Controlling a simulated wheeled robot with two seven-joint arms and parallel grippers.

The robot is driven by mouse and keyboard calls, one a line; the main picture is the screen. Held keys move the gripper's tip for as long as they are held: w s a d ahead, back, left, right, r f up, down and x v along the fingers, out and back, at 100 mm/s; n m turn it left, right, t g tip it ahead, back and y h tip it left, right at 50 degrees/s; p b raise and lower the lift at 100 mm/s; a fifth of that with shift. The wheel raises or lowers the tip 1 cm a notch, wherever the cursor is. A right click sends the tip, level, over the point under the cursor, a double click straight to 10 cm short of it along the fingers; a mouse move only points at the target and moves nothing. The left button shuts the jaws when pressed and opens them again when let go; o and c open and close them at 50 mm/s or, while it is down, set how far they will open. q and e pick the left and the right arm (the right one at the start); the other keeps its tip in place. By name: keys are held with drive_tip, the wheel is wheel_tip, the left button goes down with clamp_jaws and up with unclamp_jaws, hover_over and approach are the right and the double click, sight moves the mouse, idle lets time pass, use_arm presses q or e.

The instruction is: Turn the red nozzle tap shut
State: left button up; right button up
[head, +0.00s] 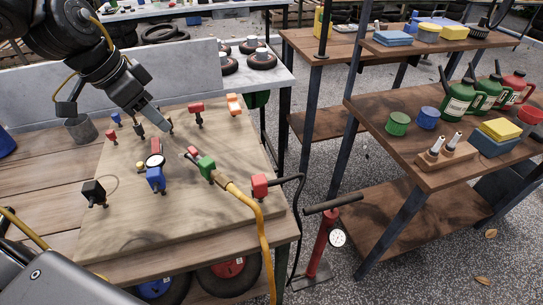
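A wooden board (130,225) on the bench carries several coloured fittings. A small red piece (193,152) sits beside a green block (206,166), in line with the brass-coloured hose end (222,181) and its yellow hose. Other red fittings stand at the back of the board (196,109), at its left (110,135) and at its right edge (261,185). I cannot tell for sure which is the nozzle tap. My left gripper (168,130) points down over the board, left of and behind the green block, apparently apart from it. Its finger gap is too small to read. My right gripper is out of view.
A blue fitting (155,179) with a gauge, a black block (94,192) and an orange fitting (234,103) also stand on the board. A grey cup (79,129) is at left. A red floor pump (325,240) stands right of the bench. Shelving with cans is farther right.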

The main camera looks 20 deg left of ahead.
sight(191, 150)
use_arm(q)
drive_tip(key=shift+f, duration=0.35)
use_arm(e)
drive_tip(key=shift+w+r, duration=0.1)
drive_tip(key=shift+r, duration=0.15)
use_arm(q)
drive_tip(key=b+x, duration=0.1)
drive_tip(key=x, duration=0.8)
drive_tip(key=shift+w+d+f, duration=0.1)
drive_tip(key=shift+w+f, duration=0.1)
drive_tip(key=shift+f, duration=0.15)
drive_tip(key=shift+w+f, duration=0.15)
drive_tip(key=shift+f, duration=0.2)
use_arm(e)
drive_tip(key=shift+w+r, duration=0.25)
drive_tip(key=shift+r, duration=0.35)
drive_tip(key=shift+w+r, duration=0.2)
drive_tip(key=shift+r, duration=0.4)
use_arm(q)
drive_tip(key=c, duration=0.7)
